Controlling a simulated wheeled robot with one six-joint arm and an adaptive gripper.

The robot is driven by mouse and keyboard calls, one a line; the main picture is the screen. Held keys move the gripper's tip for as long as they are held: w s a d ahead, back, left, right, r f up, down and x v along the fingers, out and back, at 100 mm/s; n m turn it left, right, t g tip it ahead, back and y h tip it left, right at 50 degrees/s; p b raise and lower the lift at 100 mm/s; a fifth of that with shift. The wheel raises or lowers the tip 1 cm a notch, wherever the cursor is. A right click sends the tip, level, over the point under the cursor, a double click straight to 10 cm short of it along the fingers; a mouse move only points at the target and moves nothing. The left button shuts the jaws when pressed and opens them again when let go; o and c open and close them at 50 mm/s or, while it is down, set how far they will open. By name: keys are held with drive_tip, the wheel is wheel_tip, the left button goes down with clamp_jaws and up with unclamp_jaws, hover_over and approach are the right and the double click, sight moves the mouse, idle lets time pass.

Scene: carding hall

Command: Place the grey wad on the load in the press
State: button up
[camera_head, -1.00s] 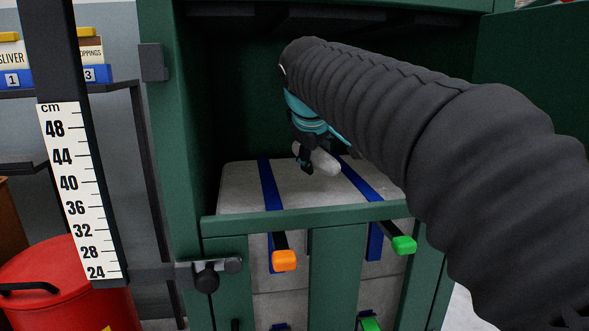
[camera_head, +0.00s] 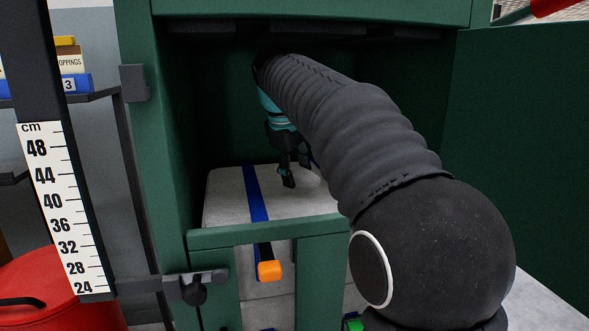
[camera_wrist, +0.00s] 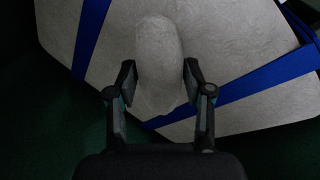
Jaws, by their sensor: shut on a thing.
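The grey wad (camera_wrist: 158,48) is a rounded, elongated pale lump between the two fingers of my gripper (camera_wrist: 160,82) in the wrist view. My gripper is shut on it. In the head view, my gripper (camera_head: 291,178) points down inside the green press (camera_head: 170,150), at the top of the grey load (camera_head: 226,188). The wad is hard to tell from the load there. I cannot tell whether the wad touches the load. The load is a block with blue straps, seen below the wad in the wrist view (camera_wrist: 245,60).
The press door (camera_head: 525,150) stands open at the right. A centimetre scale (camera_head: 62,210) and a red bin (camera_head: 40,285) are at the left. My arm hides the load's right side.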

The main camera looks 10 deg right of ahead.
drive_tip(key=shift+w+r+g, duration=0.1)
drive_tip(key=shift+w+g, duration=0.1)
drive_tip(key=shift+g, duration=0.2)
drive_tip(key=shift+s+f, duration=0.1)
drive_tip(key=shift+f, duration=0.8)
drive_tip(key=shift+f, duration=0.2)
drive_tip(key=o, duration=1.2)
drive_tip(key=shift+r, duration=0.5)
drive_tip(key=s+a, duration=0.2)
drive_tip(key=a, duration=0.1)
drive_tip(key=s+a, duration=0.6)
drive_tip(key=shift+a+r, duration=0.2)
drive_tip(key=shift+r, duration=0.1)
